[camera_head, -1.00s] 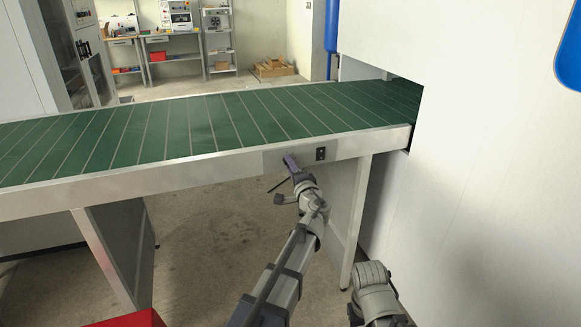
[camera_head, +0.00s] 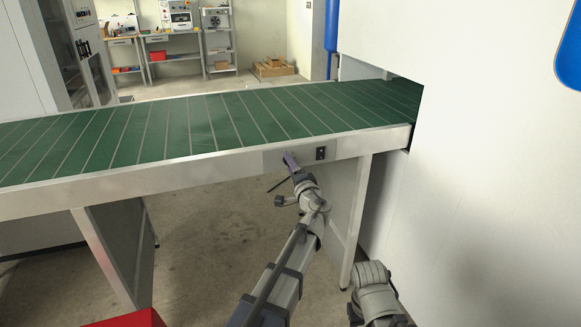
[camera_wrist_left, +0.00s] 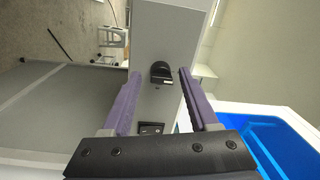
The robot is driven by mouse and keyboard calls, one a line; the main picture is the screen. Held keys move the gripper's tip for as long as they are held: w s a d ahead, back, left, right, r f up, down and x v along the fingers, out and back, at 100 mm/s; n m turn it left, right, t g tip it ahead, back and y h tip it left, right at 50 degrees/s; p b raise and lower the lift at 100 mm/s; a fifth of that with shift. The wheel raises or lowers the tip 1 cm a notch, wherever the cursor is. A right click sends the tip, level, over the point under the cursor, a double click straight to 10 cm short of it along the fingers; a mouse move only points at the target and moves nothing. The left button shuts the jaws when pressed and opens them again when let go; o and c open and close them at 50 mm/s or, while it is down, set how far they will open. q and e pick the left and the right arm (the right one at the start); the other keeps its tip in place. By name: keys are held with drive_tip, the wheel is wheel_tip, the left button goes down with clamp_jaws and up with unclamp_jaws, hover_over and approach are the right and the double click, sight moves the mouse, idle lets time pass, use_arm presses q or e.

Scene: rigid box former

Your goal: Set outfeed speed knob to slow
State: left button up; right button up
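The black outfeed speed knob (camera_wrist_left: 161,72) sits on the grey side rail of the conveyor (camera_wrist_left: 165,35) in the left wrist view. My left gripper (camera_wrist_left: 155,92) is open, with its two purple-padded fingers apart on either side of the knob in that picture. Whether they reach the knob's depth is hard to tell, and I see no contact. In the head view the left gripper (camera_head: 290,160) is at the front rail, and it hides the knob. The knob's pointer setting is too small to read. My right gripper is out of view.
A red object (camera_head: 130,319) is at the bottom left.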

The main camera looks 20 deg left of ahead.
use_arm(q)
drive_tip(key=v, duration=0.7)
drive_tip(key=shift+s+d, duration=0.25)
drive_tip(key=shift+s, duration=0.05)
drive_tip(key=shift+r, duration=0.1)
drive_tip(key=s+n+g+h+p, duration=0.3)
drive_tip(key=s+n+g+p, duration=0.2)
drive_tip(key=s+g+p, duration=0.65)
drive_tip(key=s+d+g+h+p, duration=0.2)
drive_tip(key=s+d+p, duration=0.3)
drive_tip(key=s, duration=0.4)
drive_tip(key=s+d+r+g+h+p, duration=0.1)
drive_tip(key=s+d+g+h+p, duration=0.1)
drive_tip(key=s+d+h+p, duration=0.2)
drive_tip(key=s+d+p, duration=0.2)
drive_tip(key=s+p, duration=0.1)
drive_tip(key=s, duration=0.1)
drive_tip(key=shift+s+d, duration=0.35)
